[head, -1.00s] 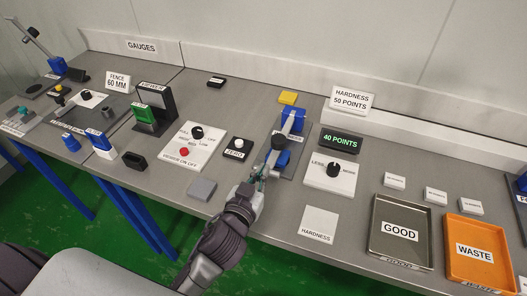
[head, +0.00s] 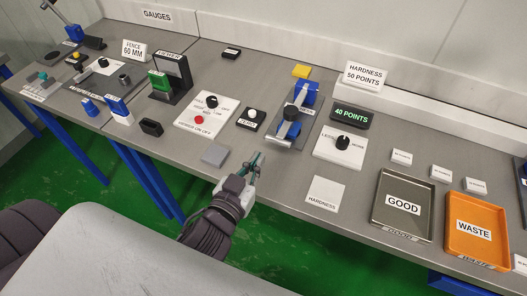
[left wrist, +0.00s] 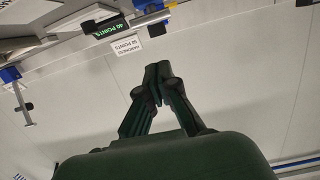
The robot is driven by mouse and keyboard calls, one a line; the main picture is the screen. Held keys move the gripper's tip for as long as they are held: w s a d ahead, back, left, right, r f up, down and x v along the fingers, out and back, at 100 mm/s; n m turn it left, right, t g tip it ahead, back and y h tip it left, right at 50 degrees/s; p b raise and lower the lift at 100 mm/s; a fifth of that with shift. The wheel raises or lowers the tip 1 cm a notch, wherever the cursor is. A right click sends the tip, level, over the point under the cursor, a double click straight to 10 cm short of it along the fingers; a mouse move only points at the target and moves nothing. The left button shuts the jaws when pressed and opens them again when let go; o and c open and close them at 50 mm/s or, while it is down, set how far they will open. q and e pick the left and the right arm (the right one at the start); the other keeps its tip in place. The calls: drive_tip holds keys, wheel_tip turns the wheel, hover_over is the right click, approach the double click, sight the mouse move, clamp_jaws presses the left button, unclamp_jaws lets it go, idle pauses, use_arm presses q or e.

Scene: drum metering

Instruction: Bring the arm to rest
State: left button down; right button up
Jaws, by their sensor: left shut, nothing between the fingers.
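My left gripper (head: 257,167) is at the front edge of the bench in the head view, near a grey square block (head: 215,154). It is below and to the left of the blue hardness tester (head: 297,112), apart from it. In the left wrist view its fingers (left wrist: 158,88) meet at the tips with nothing between them. My right gripper is in neither view.
The bench (head: 263,68) carries a viewer control panel (head: 207,124), a less/more knob panel (head: 340,147), a display reading 40 points (head: 351,115), a grey GOOD tray (head: 402,234) and an orange WASTE tray (head: 476,252). Green floor (head: 280,250) lies in front.

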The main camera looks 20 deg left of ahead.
use_arm(q)
drive_tip(key=shift+s+r, duration=0.1)
drive_tip(key=shift+s, duration=0.3)
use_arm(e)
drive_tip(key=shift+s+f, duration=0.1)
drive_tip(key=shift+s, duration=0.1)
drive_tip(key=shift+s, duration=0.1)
